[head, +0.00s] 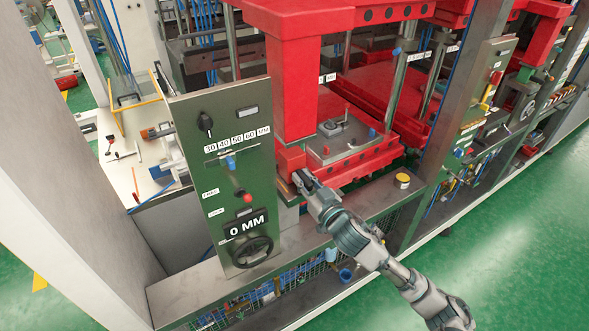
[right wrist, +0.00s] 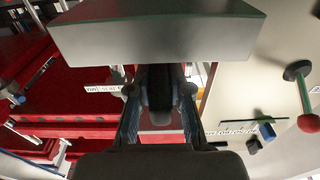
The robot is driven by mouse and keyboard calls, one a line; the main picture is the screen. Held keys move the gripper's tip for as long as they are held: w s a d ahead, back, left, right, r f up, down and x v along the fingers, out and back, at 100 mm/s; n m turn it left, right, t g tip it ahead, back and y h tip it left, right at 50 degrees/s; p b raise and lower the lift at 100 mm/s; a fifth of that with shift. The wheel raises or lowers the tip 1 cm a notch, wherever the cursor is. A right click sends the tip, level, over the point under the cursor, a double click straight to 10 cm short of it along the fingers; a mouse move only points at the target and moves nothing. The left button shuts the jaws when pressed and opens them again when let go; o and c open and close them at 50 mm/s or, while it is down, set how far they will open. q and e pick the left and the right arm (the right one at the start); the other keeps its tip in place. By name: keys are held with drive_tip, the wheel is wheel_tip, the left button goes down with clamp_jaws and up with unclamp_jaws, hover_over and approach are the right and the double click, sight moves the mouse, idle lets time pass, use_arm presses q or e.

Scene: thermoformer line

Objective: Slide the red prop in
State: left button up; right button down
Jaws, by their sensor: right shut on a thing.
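A broad grey block crosses the top of that view. My left gripper is not in view.
A small yellow-banded can (head: 402,180) sits on the grey ledge to the right. Steel posts stand behind the bed.

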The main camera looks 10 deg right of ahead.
drive_tip(key=shift+v, duration=1)
drive_tip(key=shift+r+p+v, duration=0.25)
drive_tip(key=shift+p+v, duration=0.1)
drive_tip(key=shift+v, duration=0.85)
drive_tip(key=shift+s, duration=0.2)
drive_tip(key=c, duration=1)
unclamp_jaws()
drive_tip(key=shift+f, duration=0.25)
drive_tip(key=shift+s+d, duration=0.1)
drive_tip(key=shift+s, duration=0.25)
approach(311, 190)
drive_tip(key=shift+x, duration=0.8)
